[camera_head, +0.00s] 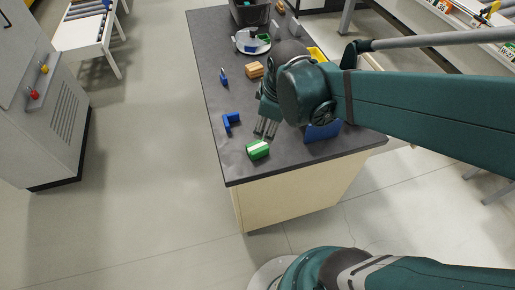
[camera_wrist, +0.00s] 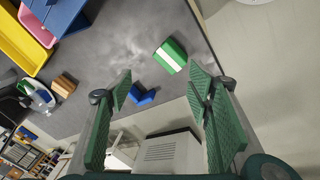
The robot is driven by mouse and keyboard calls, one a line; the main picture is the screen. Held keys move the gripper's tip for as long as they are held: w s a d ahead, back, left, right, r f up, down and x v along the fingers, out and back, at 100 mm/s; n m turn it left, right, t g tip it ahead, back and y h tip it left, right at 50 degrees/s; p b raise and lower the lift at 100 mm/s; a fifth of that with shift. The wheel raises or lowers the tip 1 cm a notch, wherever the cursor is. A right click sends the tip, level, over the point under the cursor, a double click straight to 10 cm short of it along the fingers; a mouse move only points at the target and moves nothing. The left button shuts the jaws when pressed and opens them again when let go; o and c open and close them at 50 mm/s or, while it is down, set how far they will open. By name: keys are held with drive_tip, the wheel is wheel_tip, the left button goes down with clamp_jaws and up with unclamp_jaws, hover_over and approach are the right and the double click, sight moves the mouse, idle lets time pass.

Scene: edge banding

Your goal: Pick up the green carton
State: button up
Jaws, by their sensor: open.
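The green carton (camera_head: 257,149) lies on the dark tabletop near its front edge; it has a pale stripe across it. It also shows in the wrist view (camera_wrist: 171,56), beyond my fingertips and between their lines. My gripper (camera_head: 266,128) is just above and behind the carton in the head view, pointing down. In the wrist view my gripper's two green fingers (camera_wrist: 160,82) are spread wide with nothing between them. The carton is apart from the fingers.
A blue angled piece (camera_head: 231,121) lies left of my gripper. A blue bin (camera_head: 322,131) stands to the right. Wooden blocks (camera_head: 254,70), a small blue item (camera_head: 223,77), a plate (camera_head: 252,41) and a dark container (camera_head: 250,13) are farther back. Bare tabletop (camera_head: 228,150) lies left of the carton.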

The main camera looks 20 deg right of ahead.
drive_tip(key=w+f+n, duration=0.1)
drive_tip(key=n, duration=0.1)
drive_tip(key=n+g+p, duration=0.2)
drive_tip(key=n+g, duration=0.1)
drive_tip(key=n, duration=0.3)
hover_over(257, 146)
drive_tip(key=f, duration=0.6)
drive_tip(key=shift+s+d+f, duration=0.15)
drive_tip(key=shift+d+f, duration=0.15)
drive_tip(key=shift+f, duration=0.1)
drive_tip(key=shift+a+f+n, duration=0.25)
drive_tip(key=shift+f+n, duration=0.55)
drive_tip(key=shift+f, duration=0.2)
drive_tip(key=shift+f, duration=0.15)
drive_tip(key=shift+f+b, duration=0.3)
drive_tip(key=shift+f, duration=0.9)
drive_tip(key=shift+f, duration=0.1)
drive_tip(key=shift+f+b, duration=0.65)
drive_tip(key=shift+f, duration=1.85)
